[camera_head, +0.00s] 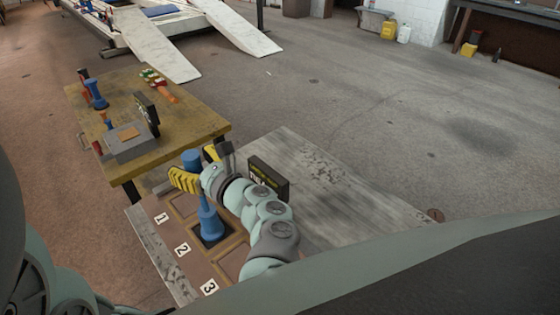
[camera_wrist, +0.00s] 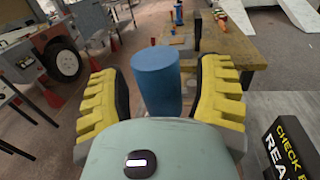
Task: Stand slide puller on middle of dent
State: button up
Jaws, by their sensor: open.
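A blue tool (camera_head: 208,226) with a flared foot and a round top, probably the slide puller, stands upright in the slot by label 2 of the tray. My gripper (camera_head: 196,168) has its yellow fingers apart on either side of its upper part. In the wrist view the blue round top (camera_wrist: 157,78) is between the open fingers (camera_wrist: 160,90), with gaps visible on both sides. A grey panel with a tan patch (camera_head: 128,134) lies on the yellow bench; I cannot make out a dent on it.
The tray (camera_head: 165,240) has slots labelled 1, 2 and 3. A black sign (camera_head: 268,178) stands right of my gripper on the grey table (camera_head: 340,205). The yellow bench (camera_head: 185,125) also carries another blue piece (camera_head: 96,95), a dark upright box (camera_head: 147,110) and small coloured items.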

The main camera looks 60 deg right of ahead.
jog(key=shift+r+p, duration=0.25)
jog(key=shift+p, duration=0.1)
jog(key=s+b, duration=0.5)
jog(key=s, duration=0.7)
jog(key=shift+a+f, duration=0.15)
jog(key=shift+a, duration=0.25)
